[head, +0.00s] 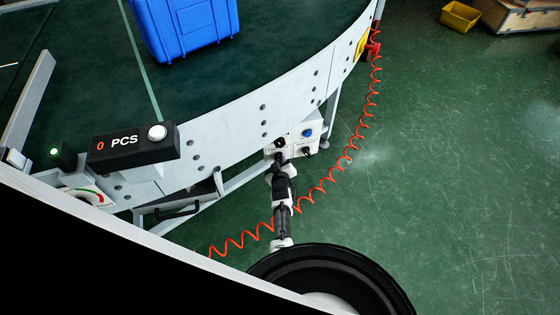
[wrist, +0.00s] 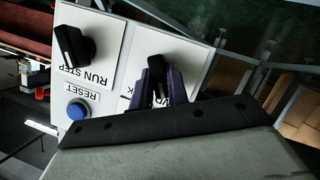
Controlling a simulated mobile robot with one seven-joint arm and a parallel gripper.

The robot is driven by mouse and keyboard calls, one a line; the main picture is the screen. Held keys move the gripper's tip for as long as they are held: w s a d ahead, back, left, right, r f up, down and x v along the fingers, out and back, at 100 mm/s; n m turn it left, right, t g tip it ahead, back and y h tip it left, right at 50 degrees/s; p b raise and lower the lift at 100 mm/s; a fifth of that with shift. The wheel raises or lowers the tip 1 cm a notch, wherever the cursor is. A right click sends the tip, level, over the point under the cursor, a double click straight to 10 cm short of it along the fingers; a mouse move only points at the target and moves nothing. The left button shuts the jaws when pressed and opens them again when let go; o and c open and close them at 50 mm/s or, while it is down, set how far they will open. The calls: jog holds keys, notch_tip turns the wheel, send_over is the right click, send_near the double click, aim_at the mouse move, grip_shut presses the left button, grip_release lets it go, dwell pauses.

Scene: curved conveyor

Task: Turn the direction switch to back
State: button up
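The direction switch (wrist: 176,66) is a black rotary knob on a white panel, in the middle of the wrist view.
A second black knob (wrist: 73,45), labelled RUN STEP, and a blue RESET button (wrist: 77,110) are beside the switch. A coiled orange cable (head: 335,172) hangs close to my arm. A blue crate (head: 187,28) stands on the conveyor (head: 85,60). Green floor (head: 460,160) is open at right.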

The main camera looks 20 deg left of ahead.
grip_shut()
jog(key=shift+d+r+m+g+p, duration=0.15)
jog(key=shift+m+g+p, duration=0.2)
jog(key=shift+p, duration=0.65)
jog(key=shift+w+d+f+m+g+y+p, duration=0.1)
jog(key=shift+m+g+y+p, duration=0.5)
jog(key=shift+m+y, duration=0.9)
jog(key=shift+w+d+f+m+g+y+p, duration=0.1)
jog(key=shift+m+g+y+p, duration=0.5)
jog(key=shift+m, duration=1.55)
jog(key=shift+y, duration=0.3)
